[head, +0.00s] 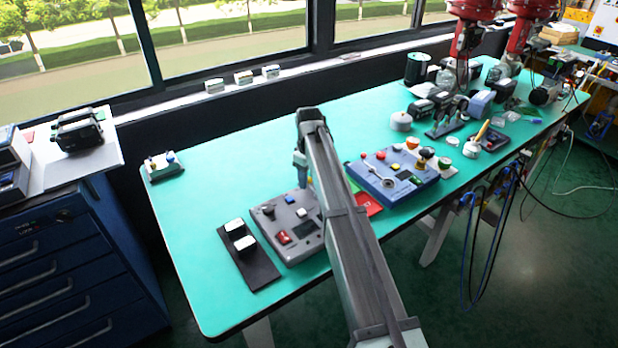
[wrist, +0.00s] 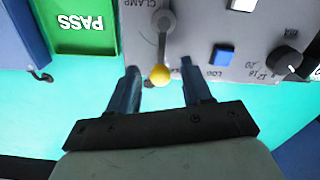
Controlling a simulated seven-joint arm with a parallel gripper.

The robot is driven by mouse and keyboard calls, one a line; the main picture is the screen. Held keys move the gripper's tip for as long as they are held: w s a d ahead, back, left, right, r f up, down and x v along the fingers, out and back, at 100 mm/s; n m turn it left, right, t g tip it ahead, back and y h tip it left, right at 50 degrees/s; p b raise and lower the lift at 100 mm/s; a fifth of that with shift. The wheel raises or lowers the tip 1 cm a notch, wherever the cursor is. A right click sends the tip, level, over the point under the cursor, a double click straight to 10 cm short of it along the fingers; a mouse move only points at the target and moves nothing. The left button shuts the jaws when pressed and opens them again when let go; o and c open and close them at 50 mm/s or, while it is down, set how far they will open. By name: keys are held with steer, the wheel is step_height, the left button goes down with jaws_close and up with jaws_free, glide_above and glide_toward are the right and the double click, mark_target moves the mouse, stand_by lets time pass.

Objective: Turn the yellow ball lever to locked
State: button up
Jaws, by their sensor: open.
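The yellow ball lever (wrist: 160,74) shows in the wrist view on the grey control panel (wrist: 205,35). Its arm runs from a round pivot near the "CLAMP" lettering down to the yellow ball at the panel's near edge. My gripper (wrist: 160,75) is open, with one finger on either side of the ball and clear space between each finger and it. I cannot tell the height gap.
A blue button (wrist: 224,54) and a black knob (wrist: 288,60) sit right of the lever. A green PASS tray (wrist: 85,25) lies to its left. In the head view a blue panel (head: 408,188) stands right of my arm, and a dark block holder (head: 262,272) left of the grey panel.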

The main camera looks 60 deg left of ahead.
steer(key=shift+f, duration=0.2)
steer(key=shift+c, duration=0.5)
jaws_close()
